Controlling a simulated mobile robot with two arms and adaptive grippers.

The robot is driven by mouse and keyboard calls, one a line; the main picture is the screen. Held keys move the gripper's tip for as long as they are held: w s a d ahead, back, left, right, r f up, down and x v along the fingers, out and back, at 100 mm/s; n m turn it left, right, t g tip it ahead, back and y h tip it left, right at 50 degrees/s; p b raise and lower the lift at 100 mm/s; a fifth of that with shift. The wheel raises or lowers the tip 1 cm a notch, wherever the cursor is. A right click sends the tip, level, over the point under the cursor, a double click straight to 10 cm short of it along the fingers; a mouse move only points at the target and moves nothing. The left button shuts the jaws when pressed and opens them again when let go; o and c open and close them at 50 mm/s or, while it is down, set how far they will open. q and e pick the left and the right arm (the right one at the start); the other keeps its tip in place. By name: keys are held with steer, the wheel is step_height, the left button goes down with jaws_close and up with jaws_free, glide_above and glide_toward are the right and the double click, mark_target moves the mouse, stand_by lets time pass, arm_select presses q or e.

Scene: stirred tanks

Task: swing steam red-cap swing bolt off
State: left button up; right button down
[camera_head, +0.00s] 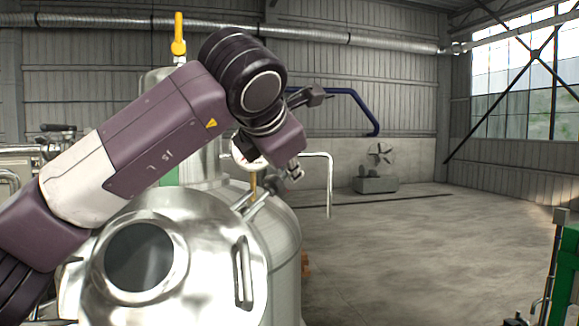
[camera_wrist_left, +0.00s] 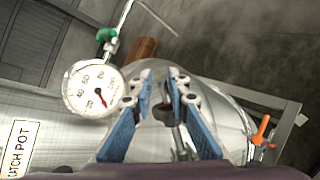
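The steel tank (camera_head: 287,235) stands in the centre of the head view, with its round lid (camera_head: 215,245) tilted toward me. Steel swing bolts (camera_head: 262,193) show at the lid's upper right edge; no red cap can be made out there. My left arm crosses the tank from the left, and my left gripper (camera_head: 296,172) is above these bolts. In the left wrist view my left gripper (camera_wrist_left: 159,80) is open with its blue-padded fingers apart. A dark reddish cap (camera_wrist_left: 163,113) on a steel bolt shows between the fingers, with no clear contact. My right gripper is not in view.
A dial gauge (camera_wrist_left: 94,90), a green valve handle (camera_wrist_left: 106,35) and an orange lever (camera_wrist_left: 262,130) are near the fingers. A bent white pipe (camera_head: 329,180) stands right of the tank. The floor (camera_head: 430,245) to the right is clear up to a green frame (camera_head: 566,265).

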arm_select(q)
steer(key=v, duration=1.2)
